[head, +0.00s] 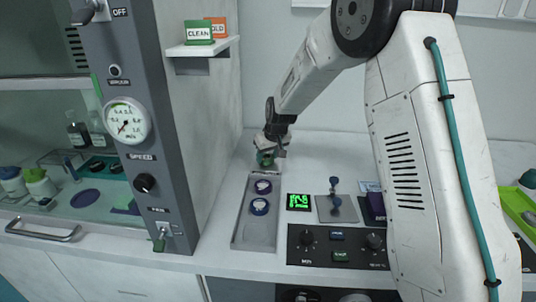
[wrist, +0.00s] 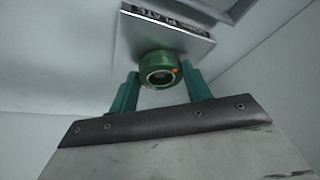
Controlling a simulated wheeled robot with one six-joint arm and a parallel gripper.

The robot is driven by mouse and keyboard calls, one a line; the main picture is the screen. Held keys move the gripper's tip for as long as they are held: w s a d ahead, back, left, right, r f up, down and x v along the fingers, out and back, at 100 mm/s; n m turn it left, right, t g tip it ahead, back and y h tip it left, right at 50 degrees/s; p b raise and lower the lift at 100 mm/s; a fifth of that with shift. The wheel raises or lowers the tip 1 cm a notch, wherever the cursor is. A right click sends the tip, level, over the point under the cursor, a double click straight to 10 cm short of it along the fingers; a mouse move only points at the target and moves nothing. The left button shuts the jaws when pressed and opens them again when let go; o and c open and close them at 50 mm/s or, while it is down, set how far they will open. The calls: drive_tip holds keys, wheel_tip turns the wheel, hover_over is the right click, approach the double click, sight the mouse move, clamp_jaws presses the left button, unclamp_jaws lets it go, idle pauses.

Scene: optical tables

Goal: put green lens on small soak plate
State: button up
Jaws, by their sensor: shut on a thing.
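A green lens (wrist: 159,69), a short ringed cylinder with a small orange mark, sits between the two teal fingers of my gripper (wrist: 160,88) in the wrist view. My gripper is shut on it. In the head view the green lens (head: 265,159) shows just below my gripper (head: 268,150), over the far end of a long grey tray. In the wrist view a pale plate (wrist: 140,40) with a partly legible label ending in "PLATE" is right behind the lens. I cannot tell whether the lens touches it, or whether it is the small soak plate.
A grey cabinet wall (head: 210,110) stands close on the left.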

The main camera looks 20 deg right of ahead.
drive_tip(key=shift+f, duration=0.1)
drive_tip(key=o, duration=1.2)
drive_tip(key=shift+c, duration=0.2)
drive_tip(key=v, duration=0.7)
drive_tip(key=shift+r, duration=0.3)
